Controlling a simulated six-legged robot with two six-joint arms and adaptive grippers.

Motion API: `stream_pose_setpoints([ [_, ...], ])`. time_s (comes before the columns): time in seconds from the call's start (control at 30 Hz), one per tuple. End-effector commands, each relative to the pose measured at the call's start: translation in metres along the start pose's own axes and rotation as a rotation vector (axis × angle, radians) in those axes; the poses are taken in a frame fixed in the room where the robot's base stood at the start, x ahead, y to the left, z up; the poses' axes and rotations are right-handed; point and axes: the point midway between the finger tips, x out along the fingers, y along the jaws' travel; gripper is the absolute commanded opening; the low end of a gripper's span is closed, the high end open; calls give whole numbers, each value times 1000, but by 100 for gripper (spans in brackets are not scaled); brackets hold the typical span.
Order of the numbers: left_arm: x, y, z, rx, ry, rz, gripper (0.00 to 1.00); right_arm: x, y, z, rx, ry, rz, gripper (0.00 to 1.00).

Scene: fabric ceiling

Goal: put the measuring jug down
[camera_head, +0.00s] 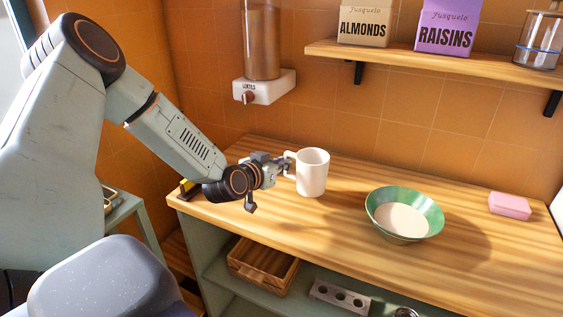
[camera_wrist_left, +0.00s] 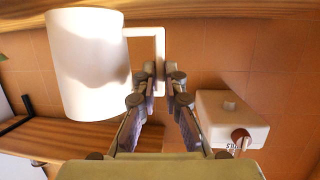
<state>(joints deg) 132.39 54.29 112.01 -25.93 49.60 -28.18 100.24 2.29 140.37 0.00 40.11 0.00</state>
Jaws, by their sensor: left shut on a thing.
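The white measuring jug (camera_head: 313,174) is upright at the left part of the wooden counter (camera_head: 260,222). My left gripper (camera_head: 285,165) is shut on the jug's handle from the left side. In the left wrist view, the jug (camera_wrist_left: 88,65) fills the upper left, and its square handle runs between the fingertips (camera_wrist_left: 166,82). I cannot tell whether the jug's base touches the counter or hangs just above it. My right gripper is not in view.
A green bowl (camera_head: 429,213) with pale contents stands right of the jug. A pink block (camera_head: 510,206) lies farther right. A lentils dispenser (camera_head: 263,88) hangs on the wall above, and a shelf (camera_head: 430,68) holds boxes. Counter between jug and bowl is clear.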

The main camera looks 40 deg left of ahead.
Motion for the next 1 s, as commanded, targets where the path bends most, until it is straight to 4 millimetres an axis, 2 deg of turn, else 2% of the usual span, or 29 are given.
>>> stream_pose_setpoints([
  [0.03,3,0,9,1,1,0,0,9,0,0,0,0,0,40],
  [0.17,5,0,15,1,1,0,0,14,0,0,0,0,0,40],
  [0.57,5,0,15,1,1,1,0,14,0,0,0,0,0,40],
  [1.0,8,0,23,1,1,1,0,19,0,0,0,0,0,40],
])
